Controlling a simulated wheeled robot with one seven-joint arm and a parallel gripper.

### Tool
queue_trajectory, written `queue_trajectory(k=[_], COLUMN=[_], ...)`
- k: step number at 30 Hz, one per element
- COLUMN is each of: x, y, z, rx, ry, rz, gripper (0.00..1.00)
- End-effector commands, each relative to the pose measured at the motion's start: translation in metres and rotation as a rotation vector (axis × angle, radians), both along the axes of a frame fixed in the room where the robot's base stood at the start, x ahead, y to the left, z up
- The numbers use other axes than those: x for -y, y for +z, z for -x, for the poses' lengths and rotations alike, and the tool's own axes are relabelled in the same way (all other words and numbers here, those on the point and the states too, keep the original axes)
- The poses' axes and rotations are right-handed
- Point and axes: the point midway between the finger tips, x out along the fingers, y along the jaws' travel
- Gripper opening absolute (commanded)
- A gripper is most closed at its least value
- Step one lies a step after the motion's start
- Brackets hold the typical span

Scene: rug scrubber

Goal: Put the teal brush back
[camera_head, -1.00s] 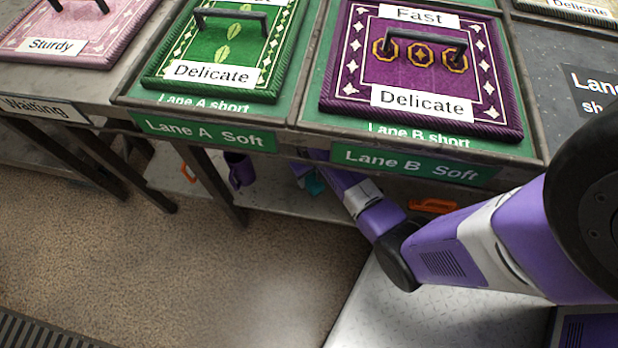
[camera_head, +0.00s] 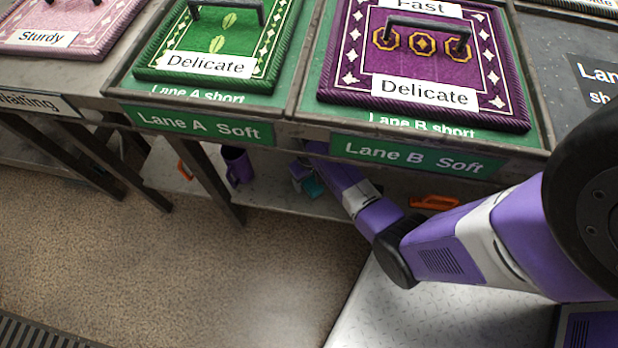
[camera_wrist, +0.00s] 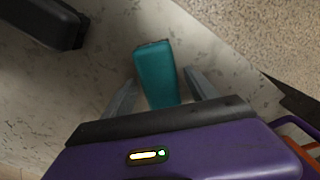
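The teal brush (camera_wrist: 154,72) is in the middle of the wrist view, above a pale, stained shelf surface. My gripper (camera_wrist: 161,76) has one finger on each side of it, with a narrow gap showing at both sides, so it looks open around the brush. The brush's lower end is hidden behind the gripper body. In the head view a small teal patch of the brush (camera_head: 314,187) shows under the lane table, beside my gripper (camera_head: 302,177), which is partly hidden by my arm.
A purple container (camera_head: 237,167) stands on the lower shelf (camera_head: 285,204), left of my gripper. An orange handle (camera_head: 432,202) lies to the right. The lane table's edge overhangs my arm. Above are a green rug (camera_head: 180,38) and a purple rug (camera_head: 345,55). A dark block (camera_wrist: 45,22) is in the wrist view.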

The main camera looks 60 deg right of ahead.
Motion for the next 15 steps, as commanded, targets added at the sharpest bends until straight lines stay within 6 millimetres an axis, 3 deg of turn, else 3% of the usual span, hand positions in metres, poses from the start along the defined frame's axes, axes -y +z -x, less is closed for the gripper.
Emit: queue_trajectory(k=[6, 15], x=[0.0, 0.0], y=[0.006, 0.054], z=[0.0, -0.001], rx=[0.002, 0.003], ry=[0.0, 0.001], rz=[0.001, 0.001], gripper=[0.67, 0.67])
